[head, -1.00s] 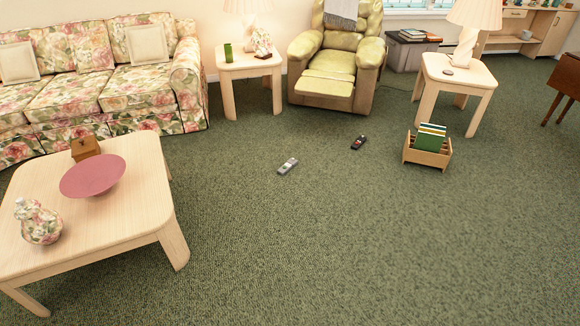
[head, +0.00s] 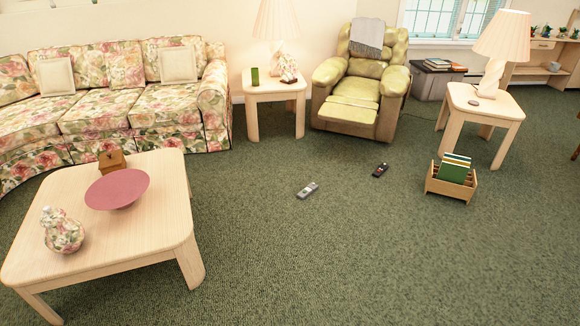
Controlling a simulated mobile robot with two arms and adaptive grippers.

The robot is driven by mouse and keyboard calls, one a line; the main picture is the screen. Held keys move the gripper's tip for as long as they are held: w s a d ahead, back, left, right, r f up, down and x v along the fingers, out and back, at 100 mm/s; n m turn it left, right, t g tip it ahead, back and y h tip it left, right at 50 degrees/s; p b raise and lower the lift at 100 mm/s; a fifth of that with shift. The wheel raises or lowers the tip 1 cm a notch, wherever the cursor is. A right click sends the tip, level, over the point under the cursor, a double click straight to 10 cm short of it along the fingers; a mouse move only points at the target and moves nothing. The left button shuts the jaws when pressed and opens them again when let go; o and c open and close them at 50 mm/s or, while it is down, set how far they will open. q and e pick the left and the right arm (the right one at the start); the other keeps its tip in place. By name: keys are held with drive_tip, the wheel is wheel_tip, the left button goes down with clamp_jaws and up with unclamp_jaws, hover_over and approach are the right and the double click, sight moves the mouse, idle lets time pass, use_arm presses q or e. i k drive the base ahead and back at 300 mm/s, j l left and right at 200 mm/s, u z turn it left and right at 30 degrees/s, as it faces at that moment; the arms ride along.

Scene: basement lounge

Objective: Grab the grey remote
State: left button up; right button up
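The grey remote (head: 307,190) lies flat on the green carpet near the middle of the head view, in the open floor in front of the armchair. A black remote (head: 380,170) lies on the carpet to its right and a little farther back. Neither of my grippers shows in the head view.
A wooden coffee table (head: 110,240) with a pink bowl (head: 117,189) stands at the left. A wooden rack (head: 451,185) with books is on the floor at the right. The armchair (head: 358,95) and floral sofa (head: 130,110) are behind. The near carpet is clear.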

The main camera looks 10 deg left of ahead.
sight(300, 195)
drive_tip(key=i, duration=3.1)
drive_tip(key=j+u, duration=0.05)
drive_tip(key=j, duration=0.05)
